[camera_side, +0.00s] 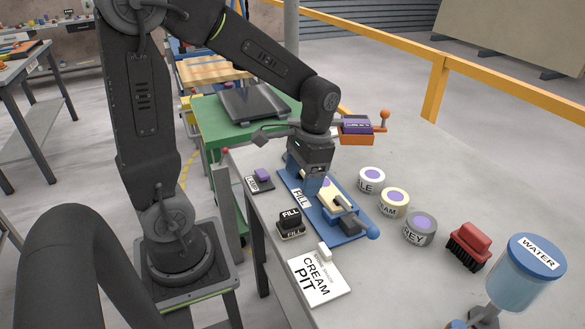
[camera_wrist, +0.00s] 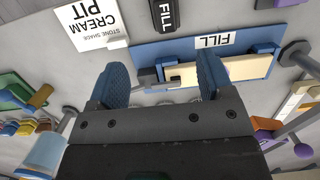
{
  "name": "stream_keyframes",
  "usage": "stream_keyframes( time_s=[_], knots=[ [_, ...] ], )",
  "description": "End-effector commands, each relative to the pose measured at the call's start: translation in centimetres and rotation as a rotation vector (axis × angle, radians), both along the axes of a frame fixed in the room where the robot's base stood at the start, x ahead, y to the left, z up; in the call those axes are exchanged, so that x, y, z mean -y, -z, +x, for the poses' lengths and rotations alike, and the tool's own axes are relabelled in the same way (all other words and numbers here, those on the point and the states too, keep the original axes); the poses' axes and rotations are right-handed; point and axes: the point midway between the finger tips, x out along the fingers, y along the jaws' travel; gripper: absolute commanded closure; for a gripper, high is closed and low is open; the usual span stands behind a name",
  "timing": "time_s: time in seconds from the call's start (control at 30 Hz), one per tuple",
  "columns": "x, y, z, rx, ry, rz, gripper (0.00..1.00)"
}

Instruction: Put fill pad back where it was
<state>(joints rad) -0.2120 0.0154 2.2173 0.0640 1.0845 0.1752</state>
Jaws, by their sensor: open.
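The fill pad (camera_side: 290,217) is a small black block with a white FILL label. It sits on a dark base with its own FILL label, on the slab's near side. A black piece marked FILL (camera_wrist: 166,14) shows at the top of the wrist view, cut by the edge. My gripper (camera_side: 309,188) is over the blue FILL tray (camera_side: 352,228), behind the pad and apart from it. In the wrist view my gripper (camera_wrist: 163,78) has its blue fingers wide apart with nothing held between them. A cream block with a grey tool lies in the tray.
A white CREAM PIT card (camera_side: 319,278) lies in front. Round labelled pots (camera_side: 395,203), a red-topped brush (camera_side: 468,246) and a WATER jar (camera_side: 526,275) stand to the right. A purple block (camera_side: 262,175) sits left of the tray. An orange-and-purple item (camera_side: 357,128) stands behind.

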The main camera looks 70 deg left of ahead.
Motion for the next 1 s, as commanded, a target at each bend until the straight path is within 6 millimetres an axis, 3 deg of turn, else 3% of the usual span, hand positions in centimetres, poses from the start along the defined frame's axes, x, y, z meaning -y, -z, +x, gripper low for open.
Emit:
stream_keyframes(
  time_s=[0.2, 0.4, 0.63, 1.0],
  knots=[
    [3.3, -5.4, -2.5, 0.295, 0.009, 0.026, 0.26],
    [5.7, -8.5, -5.3, 0.538, 0.011, 0.008, 0.26],
    [6.7, -9.8, -6.9, 0.668, 0.007, -0.017, 0.26],
    [6.8, -9.9, -7.0, 0.675, 0.006, -0.019, 0.26]
  ],
)
